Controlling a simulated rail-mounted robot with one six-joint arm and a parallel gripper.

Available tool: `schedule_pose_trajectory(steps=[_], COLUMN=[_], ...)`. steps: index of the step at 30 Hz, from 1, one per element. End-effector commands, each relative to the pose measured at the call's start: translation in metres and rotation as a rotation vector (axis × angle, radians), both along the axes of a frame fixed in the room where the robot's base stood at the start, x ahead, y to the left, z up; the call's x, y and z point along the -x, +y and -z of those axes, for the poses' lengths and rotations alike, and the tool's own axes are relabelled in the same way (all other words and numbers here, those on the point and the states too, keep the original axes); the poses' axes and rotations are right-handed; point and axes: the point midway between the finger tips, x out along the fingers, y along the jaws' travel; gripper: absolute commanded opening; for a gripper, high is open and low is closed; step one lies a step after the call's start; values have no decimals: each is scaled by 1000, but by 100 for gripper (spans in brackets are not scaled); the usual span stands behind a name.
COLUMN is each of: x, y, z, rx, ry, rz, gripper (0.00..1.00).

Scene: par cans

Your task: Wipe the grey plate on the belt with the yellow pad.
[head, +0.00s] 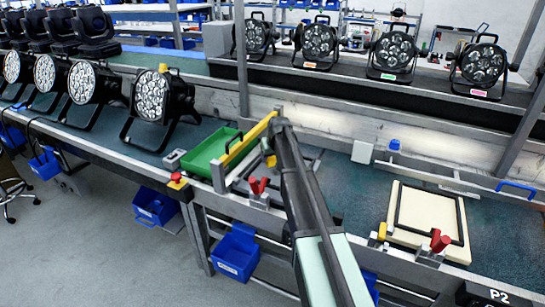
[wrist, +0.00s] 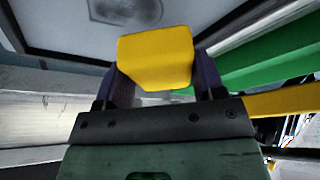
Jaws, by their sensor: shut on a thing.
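The yellow pad (wrist: 155,58) is held between the two dark fingers of my gripper (wrist: 155,80) in the wrist view. Beyond it, at the top of that view, is the grey plate (wrist: 62,22), with a dark smudge (wrist: 125,10) and a dark edge. I cannot tell whether the pad touches the plate. In the head view my arm covers most of the gripper. A small yellow patch, likely the pad (head: 270,160), shows beside the arm. Most of the plate is hidden there.
A green tray (head: 212,150) and a yellow bar (head: 250,136) are close left of my arm. A cream board with a black frame (head: 428,222) lies on the belt to the right. Several par cans (head: 160,98) stand left and behind. Bare belt (head: 350,190) lies right of my arm.

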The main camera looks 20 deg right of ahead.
Motion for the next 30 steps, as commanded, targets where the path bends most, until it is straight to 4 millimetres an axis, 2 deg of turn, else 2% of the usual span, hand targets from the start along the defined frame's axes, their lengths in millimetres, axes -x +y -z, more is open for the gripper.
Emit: schedule_pose_trajectory(steps=[1,4,13,22,30], x=[0,0,0,0,0], y=[0,0,0,0,0], z=[-14,-24,-22,-54,-52], rx=[0,0,0,0,0], ry=[0,0,0,0,0], rz=[0,0,0,0,0], gripper=[44,44,44,44,44])
